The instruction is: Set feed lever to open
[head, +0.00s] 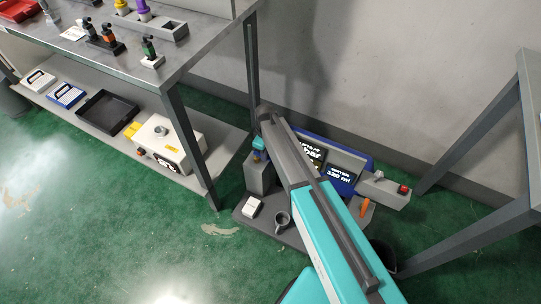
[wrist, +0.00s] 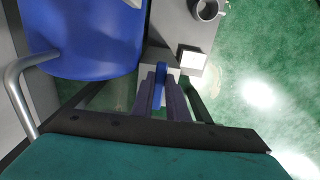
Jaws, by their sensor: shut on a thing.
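In the wrist view, my gripper (wrist: 161,100) is shut on a narrow blue handle (wrist: 160,76), which appears to be the feed lever. The handle stands between the two dark fingers, over a grey block. In the head view, a grey box (head: 261,176) stands at the left of the blue machine (head: 358,163). The machine's dark displays show white text, one reading water in ml. Open or closed marks on the lever cannot be read.
A white box (head: 253,207) and a grey mug (head: 282,219) stand on the machine's base, near the grey box. An orange piece (head: 364,208) and a red button (head: 403,189) are at the right. A table leg (head: 190,145) rises at the left.

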